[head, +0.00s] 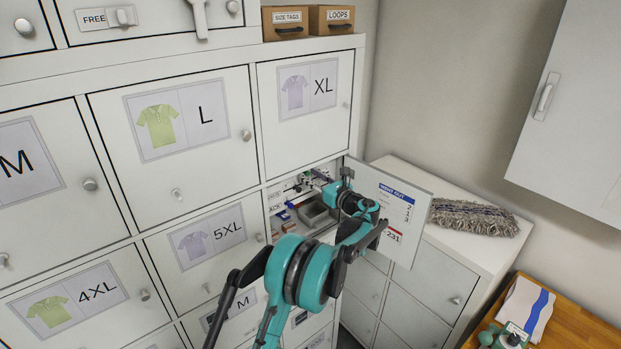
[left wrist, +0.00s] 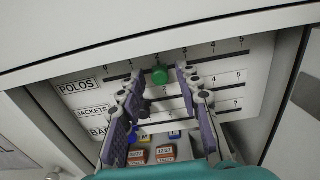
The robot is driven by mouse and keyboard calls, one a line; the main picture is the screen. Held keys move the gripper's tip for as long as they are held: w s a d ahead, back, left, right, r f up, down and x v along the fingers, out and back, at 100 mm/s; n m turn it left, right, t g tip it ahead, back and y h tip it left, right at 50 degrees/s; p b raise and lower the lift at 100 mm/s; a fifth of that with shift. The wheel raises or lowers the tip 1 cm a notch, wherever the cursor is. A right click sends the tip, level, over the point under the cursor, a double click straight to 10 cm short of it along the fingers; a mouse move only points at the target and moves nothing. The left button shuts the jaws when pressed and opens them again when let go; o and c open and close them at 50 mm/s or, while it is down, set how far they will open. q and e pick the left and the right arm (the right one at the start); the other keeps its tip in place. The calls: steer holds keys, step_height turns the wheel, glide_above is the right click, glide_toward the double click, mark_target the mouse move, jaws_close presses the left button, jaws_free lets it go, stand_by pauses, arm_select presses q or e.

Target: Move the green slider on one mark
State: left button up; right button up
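The green slider (left wrist: 160,75) is a round knob on the top row, labelled POLOS, of a white slider panel (left wrist: 258,75). It stands at about the 2 mark of a 0 to 5 scale. My left gripper (left wrist: 157,88) is open, with one finger on each side of the knob; I see gaps but cannot judge the depth. In the head view my left gripper (head: 327,184) reaches into the open compartment below the XL door, and the green slider cannot be made out there. My right gripper cannot be made out in either view.
A dark slider (left wrist: 143,106) on the JACKETS row and a blue slider (left wrist: 132,136) on the row below sit close to my left finger. Small labelled boxes (left wrist: 165,153) lie beneath. The open compartment door (head: 412,205) stands just right of my left gripper.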

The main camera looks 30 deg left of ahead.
arm_select(q)
steer(key=v, duration=1.2)
stand_by(0.4)
